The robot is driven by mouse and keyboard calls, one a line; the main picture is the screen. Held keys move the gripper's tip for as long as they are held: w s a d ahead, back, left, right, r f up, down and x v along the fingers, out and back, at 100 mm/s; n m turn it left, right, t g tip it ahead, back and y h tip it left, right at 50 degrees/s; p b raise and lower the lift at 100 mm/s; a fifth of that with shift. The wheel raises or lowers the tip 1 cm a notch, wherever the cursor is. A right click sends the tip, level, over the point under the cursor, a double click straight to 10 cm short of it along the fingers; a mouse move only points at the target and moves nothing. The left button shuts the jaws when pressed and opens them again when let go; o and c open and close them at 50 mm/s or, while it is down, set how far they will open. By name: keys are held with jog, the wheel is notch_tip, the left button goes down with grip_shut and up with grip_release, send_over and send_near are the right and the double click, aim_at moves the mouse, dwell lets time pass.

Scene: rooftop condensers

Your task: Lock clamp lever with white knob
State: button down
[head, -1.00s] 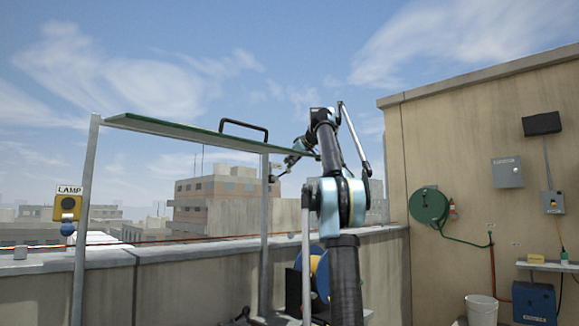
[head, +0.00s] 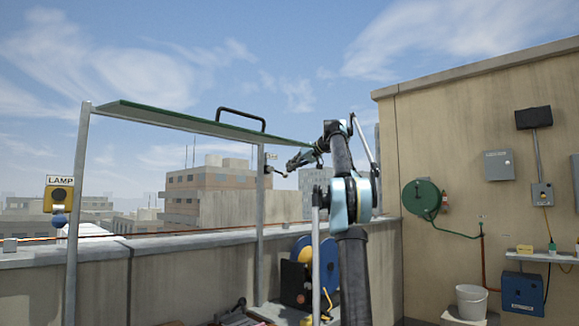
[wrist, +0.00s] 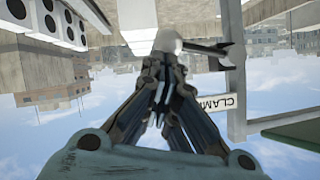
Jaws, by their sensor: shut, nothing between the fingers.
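The white knob (wrist: 168,40) shows at the top middle of the wrist view, just beyond my fingertips. A dark lever arm (wrist: 212,48) runs right from it towards a grey post (wrist: 236,75). A white CLAMP label (wrist: 226,103) hangs by the post. My gripper (wrist: 166,66) is shut and empty, its tips at the near side of the knob; I cannot tell whether they touch it. In the head view my gripper (head: 291,165) is small, just right of the clamp (head: 268,169) on the post; the knob is too small to make out there.
A green-edged shelf (head: 190,122) with a black handle (head: 242,115) stands above and left of my gripper. A blue reel (head: 327,265) stands below my arm. A parapet (head: 180,265) runs behind. A tan wall (head: 470,150) with boxes and a hose reel (head: 425,198) is right.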

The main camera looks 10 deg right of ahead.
jog(key=shift+d+f+m+g+y, duration=0.1)
jog(key=shift+f+m+g+y, duration=0.3)
jog(key=shift+f+m+y, duration=0.6)
jog(key=shift+f+h, duration=0.25)
jog(key=shift+h, duration=0.05)
jog(key=shift+w+r, duration=0.1)
jog(key=w+r+v, duration=0.1)
jog(key=r+v, duration=0.1)
jog(key=v, duration=1)
jog(key=shift+d+r, duration=0.15)
jog(key=shift+d, duration=0.15)
jog(key=shift+a, duration=0.1)
